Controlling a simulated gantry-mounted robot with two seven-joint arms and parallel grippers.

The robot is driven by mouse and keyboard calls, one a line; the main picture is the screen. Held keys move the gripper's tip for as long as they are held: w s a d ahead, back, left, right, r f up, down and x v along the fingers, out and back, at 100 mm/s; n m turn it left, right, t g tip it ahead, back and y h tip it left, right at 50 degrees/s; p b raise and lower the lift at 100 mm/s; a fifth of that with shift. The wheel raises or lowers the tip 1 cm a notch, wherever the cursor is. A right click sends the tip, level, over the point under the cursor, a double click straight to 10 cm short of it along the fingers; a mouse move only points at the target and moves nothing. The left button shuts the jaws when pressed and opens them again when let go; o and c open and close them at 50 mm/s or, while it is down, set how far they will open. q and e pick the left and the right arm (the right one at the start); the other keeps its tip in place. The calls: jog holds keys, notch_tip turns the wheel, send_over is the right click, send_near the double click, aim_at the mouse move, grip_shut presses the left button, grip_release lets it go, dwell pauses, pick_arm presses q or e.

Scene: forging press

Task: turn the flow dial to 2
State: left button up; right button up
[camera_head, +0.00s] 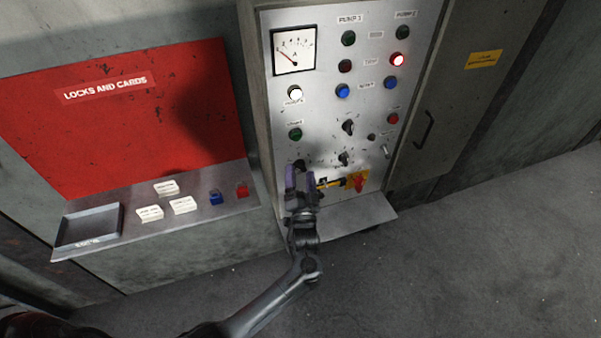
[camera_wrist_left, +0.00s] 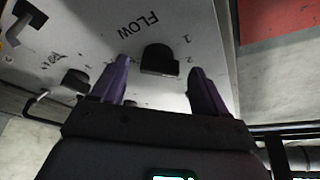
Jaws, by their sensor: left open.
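The flow dial (camera_wrist_left: 160,59) is a black knob on the grey control panel, under the upside-down FLOW lettering in the left wrist view. The marks 1 and 2 stand to its right there; I cannot tell which mark it points to. My left gripper (camera_wrist_left: 160,66) is open, with one purple finger on each side of the dial in the picture; contact is not clear. In the head view my left gripper (camera_head: 302,172) is at the lower left of the panel (camera_head: 320,100) and hides most of the dial. My right gripper is not in view.
Other knobs (camera_head: 344,158) and lit buttons (camera_head: 397,59) are close above and right. A yellow plate with a red switch (camera_head: 358,183) is just right of my gripper. A metal shelf (camera_head: 98,238) with cards and locks stands left, under a red board (camera_head: 130,110).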

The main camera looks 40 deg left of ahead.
pick_arm(q)
jog(key=v, duration=0.9)
jog(key=shift+b, duration=0.45)
jog(key=shift+s+d+f, duration=0.1)
jog(key=shift+f, duration=0.05)
